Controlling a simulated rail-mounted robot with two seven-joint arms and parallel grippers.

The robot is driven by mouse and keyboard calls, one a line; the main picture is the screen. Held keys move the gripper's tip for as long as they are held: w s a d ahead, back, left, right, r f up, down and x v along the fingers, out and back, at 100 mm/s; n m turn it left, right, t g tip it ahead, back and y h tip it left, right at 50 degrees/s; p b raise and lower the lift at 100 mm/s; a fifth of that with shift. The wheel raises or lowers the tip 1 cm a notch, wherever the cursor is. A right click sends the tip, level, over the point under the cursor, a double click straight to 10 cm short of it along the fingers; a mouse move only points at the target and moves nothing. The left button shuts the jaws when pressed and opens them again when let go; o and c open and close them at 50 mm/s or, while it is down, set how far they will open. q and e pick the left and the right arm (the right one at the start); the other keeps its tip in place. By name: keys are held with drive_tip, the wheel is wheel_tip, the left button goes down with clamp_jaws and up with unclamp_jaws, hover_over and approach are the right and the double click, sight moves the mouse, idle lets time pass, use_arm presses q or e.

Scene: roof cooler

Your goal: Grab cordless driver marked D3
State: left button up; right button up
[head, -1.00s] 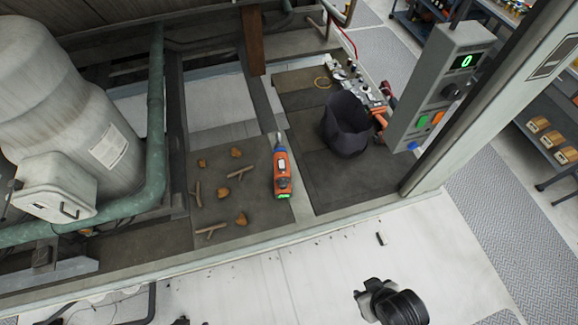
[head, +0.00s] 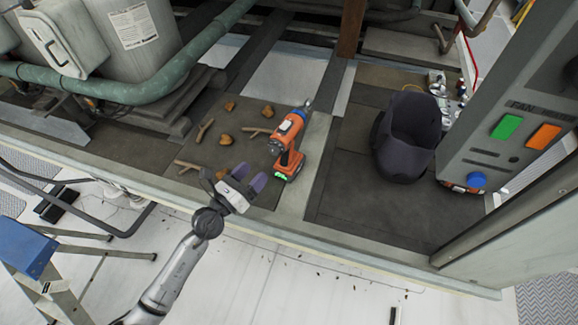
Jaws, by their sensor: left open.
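An orange and black cordless driver (head: 288,140) stands on the dark floor panel in the middle of the head view, with a green-lit base toward me. No D3 mark is readable on it. My right gripper is not in view.
Several twigs and brown leaves (head: 225,139) lie left of the driver. A dark bin (head: 408,137) stands to its right. A control panel with green and orange buttons (head: 507,127) rises at the right. A green pipe (head: 120,92) crosses the upper left.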

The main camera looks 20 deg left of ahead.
sight(283, 156)
use_arm(q)
drive_tip(key=w+d+f+m+b, duration=0.1)
drive_tip(key=w, duration=0.3)
drive_tip(key=w+d+f+m+g+b, duration=0.1)
drive_tip(key=w+d, duration=0.1)
drive_tip(key=w, duration=0.3)
drive_tip(key=w+d+f+m+g+b, duration=0.1)
drive_tip(key=w+d+f, duration=0.1)
drive_tip(key=w, duration=0.2)
drive_tip(key=shift+w+b, duration=0.35)
drive_tip(key=shift+w+d, duration=0.15)
drive_tip(key=shift+w, duration=0.1)
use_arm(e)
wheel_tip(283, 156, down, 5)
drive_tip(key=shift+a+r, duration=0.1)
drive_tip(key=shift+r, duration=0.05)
use_arm(q)
clamp_jaws()
